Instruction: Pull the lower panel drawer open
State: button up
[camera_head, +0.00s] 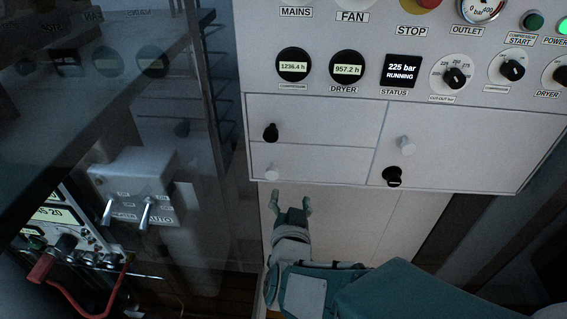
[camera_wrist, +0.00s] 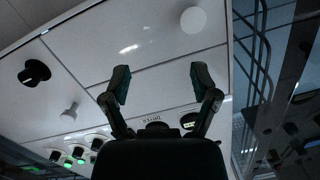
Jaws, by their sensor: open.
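The lower panel drawer (camera_head: 325,166) is the lower of two stacked white fronts at the left of the panel. It is flush with the panel. Its pale round knob (camera_head: 271,172) is at its left end and also shows in the wrist view (camera_wrist: 193,19), beyond the fingertips and nearer the right one. My gripper (camera_head: 291,200) is below the drawer front in the head view, fingers up. In the wrist view my gripper (camera_wrist: 160,80) has its fingers spread with nothing between them, apart from the knob. The upper drawer (camera_head: 325,125) has a black knob (camera_head: 270,132).
Right of the drawers is a larger front (camera_head: 460,150) with a pale knob (camera_head: 405,143) and a black knob (camera_head: 393,176). Dials and displays (camera_head: 403,68) line the panel above. A switch box (camera_head: 135,185) and red handle (camera_head: 42,268) stand at the left.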

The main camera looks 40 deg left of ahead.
aim_at(272, 175)
jog(key=s+a+f+t, duration=0.1)
jog(key=s+a, duration=0.2)
jog(key=s, duration=0.1)
jog(key=shift+y, duration=0.3)
jog(key=x, duration=1)
jog(key=shift+w+f, duration=0.15)
jog(key=shift+w, duration=0.2)
jog(key=shift+c, duration=0.3)
grip_shut()
